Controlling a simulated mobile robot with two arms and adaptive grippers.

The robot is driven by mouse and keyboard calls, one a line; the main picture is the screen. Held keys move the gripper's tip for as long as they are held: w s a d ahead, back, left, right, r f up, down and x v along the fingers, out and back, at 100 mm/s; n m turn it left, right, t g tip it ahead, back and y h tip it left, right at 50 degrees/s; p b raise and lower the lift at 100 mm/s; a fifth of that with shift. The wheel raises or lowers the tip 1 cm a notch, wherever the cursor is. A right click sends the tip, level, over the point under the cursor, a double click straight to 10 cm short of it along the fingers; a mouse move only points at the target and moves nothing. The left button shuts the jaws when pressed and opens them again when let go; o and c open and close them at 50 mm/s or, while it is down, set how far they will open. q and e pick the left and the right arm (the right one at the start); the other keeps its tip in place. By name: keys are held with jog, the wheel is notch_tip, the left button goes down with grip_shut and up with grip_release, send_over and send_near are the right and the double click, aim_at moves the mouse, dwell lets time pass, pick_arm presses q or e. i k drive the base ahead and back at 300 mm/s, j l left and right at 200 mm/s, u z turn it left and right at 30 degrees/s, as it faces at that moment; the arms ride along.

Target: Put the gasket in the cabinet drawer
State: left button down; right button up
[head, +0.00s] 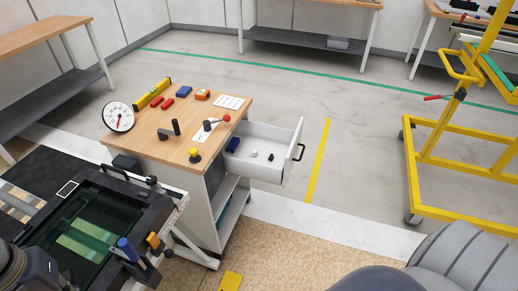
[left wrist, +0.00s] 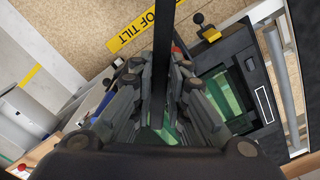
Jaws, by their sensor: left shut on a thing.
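The cabinet (head: 198,210) stands in the middle of the head view with its white drawer (head: 264,138) pulled out to the right. A dark blue block, a small white piece and a small black piece lie in the drawer. In the left wrist view my left gripper (left wrist: 162,95) is shut on a thin, long black thing (left wrist: 162,45), which I take for the gasket, seen edge-on. Its full shape is hidden. The gripper is above the dark machine beside the cabinet, apart from the drawer. My right gripper is in neither view.
The wooden cabinet top (head: 150,122) carries a dial gauge (head: 118,117), a yellow level (head: 152,93), a red-knobbed lever (head: 226,118) and several small parts. The dark machine (head: 95,235) with a green window stands at lower left. A yellow frame cart (head: 450,150) stands right; floor beyond the drawer is clear.

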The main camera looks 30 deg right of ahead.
aim_at(267, 147)
jog(key=i+l+z, duration=0.1)
jog(key=i+l, duration=0.3)
jog(key=l, duration=0.35)
jog(key=i+l+z, duration=0.1)
jog(key=i+l, duration=0.35)
jog(key=l, duration=0.3)
jog(key=i+l+z, duration=0.15)
jog(key=i+l, duration=0.35)
jog(key=l, duration=0.2)
jog(key=i+l+z, duration=0.1)
jog(key=i+l, duration=0.4)
jog(key=l, duration=0.1)
